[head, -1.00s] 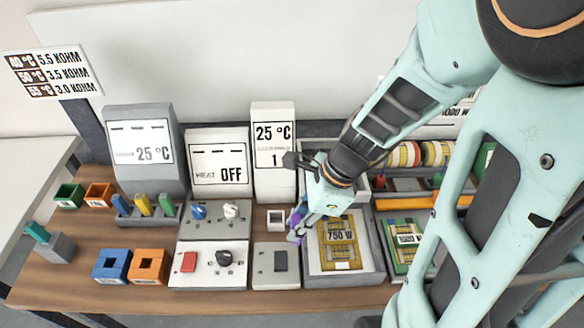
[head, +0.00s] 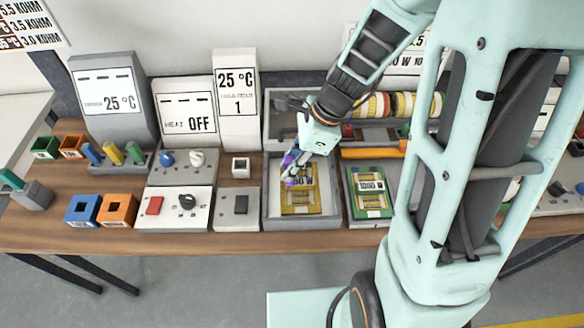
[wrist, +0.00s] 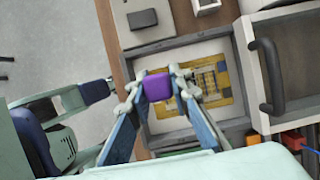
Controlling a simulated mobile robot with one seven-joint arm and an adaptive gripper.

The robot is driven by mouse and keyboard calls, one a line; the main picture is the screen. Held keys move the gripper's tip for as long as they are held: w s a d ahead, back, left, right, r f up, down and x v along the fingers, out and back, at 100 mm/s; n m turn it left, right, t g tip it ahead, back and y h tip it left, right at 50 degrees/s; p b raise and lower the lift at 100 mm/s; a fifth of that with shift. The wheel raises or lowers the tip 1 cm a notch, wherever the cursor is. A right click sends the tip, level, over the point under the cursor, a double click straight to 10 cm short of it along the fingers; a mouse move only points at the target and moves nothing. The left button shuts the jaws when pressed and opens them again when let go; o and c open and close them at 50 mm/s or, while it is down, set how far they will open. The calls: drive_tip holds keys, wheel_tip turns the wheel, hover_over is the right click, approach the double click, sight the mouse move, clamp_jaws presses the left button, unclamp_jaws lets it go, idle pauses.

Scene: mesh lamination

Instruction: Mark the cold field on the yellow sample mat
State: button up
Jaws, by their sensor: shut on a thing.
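The yellow sample mat (head: 300,204) lies on a white sheet inside a shallow grey tray (head: 268,214). Its printed label, ending in "W", is partly covered by my gripper. The mat shows in the wrist view (wrist: 228,99), with pale grid-like fields on it. My gripper (head: 290,172) is over the upper left part of the tray, shut on a purple block (wrist: 157,87). The block sits between both fingertips and hides part of the mat. I cannot tell whether the block touches the mat. A second display reads 25 °C, "cold field" faintly, and 1 (head: 236,92).
A green-framed mat (head: 370,200) lies right of the tray. Switch panels (head: 174,207), a heat display reading OFF (head: 186,112) and a small white open box (head: 240,167) stand left. Coloured rolls (head: 390,106) are behind. Blue (head: 82,209) and orange (head: 117,209) boxes stand further left.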

sight(292, 184)
drive_tip(key=shift+d+f, duration=0.25)
wheel_tip(292, 184, down, 6)
drive_tip(key=b, duration=0.5)
drive_tip(key=shift+r+b, duration=0.1)
drive_tip(key=shift+b, duration=0.25)
drive_tip(key=shift+f+b, duration=0.35)
drive_tip(key=shift+f, duration=0.25)
idle(1.6)
wheel_tip(292, 184, up, 7)
drive_tip(key=p, duration=0.6)
drive_tip(key=shift+r+p, duration=0.1)
drive_tip(key=shift+p, duration=0.3)
